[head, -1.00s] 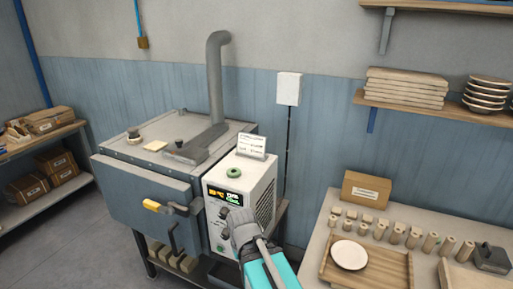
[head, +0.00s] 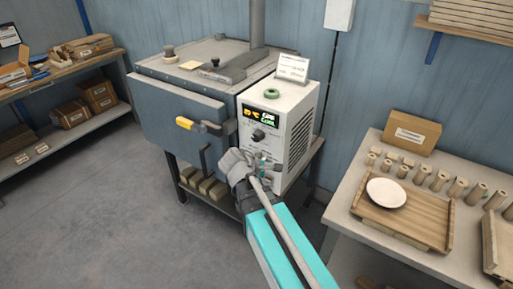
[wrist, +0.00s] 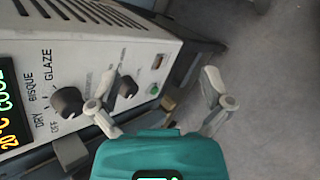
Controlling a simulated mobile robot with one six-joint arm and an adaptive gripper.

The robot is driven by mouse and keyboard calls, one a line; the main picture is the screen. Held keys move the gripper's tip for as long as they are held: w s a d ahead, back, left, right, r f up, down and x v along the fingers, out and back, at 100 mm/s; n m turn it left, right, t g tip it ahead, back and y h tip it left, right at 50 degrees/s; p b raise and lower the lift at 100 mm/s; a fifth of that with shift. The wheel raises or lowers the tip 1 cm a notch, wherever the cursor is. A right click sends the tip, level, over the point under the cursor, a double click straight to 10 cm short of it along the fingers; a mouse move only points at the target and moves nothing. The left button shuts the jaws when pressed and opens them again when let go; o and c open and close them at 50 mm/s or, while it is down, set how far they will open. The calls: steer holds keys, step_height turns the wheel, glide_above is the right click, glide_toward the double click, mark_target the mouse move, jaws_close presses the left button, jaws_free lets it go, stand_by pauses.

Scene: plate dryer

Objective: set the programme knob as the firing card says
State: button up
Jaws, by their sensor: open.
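The programme knob (wrist: 67,100), black and round, sits on the control box front among the labels OFF, DRY, BISQUE and GLAZE; I cannot tell its pointer's setting. It also shows in the head view (head: 258,134). A smaller dark knob (wrist: 127,87) is beside it. The white firing card (head: 292,67) stands on top of the control box (head: 302,115); its writing is too small to read. My gripper (wrist: 158,95) is open and empty. In the head view it (head: 250,165) is in front of the lower panel, below the programme knob.
The panel display (wrist: 10,105) reads 20°C COOL. The kiln door handle (head: 198,125) juts out left of the box. A green ring (head: 271,93) lies on the box top. A bench (head: 345,225) with a tray and white plate is at right. Open floor is left.

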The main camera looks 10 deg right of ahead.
steer(key=w+a+n+t+h+b, duration=0.35)
steer(key=w+a+n+b, duration=0.2)
steer(key=n, duration=0.25)
steer(key=n+t+b, duration=0.3)
steer(key=n+t, duration=0.2)
steer(key=n, duration=0.1)
glide_toward(255, 138)
steer(key=v, duration=0.3)
steer(key=shift+w+a+f+h, duration=0.15)
steer(key=shift+a+f+h, duration=0.1)
steer(key=shift+h, duration=0.2)
steer(key=shift+w+d, duration=0.1)
steer(key=shift+x, duration=6.8)
steer(key=shift+f, duration=0.15)
steer(key=shift+c, duration=0.3)
steer(key=c, duration=1.1)
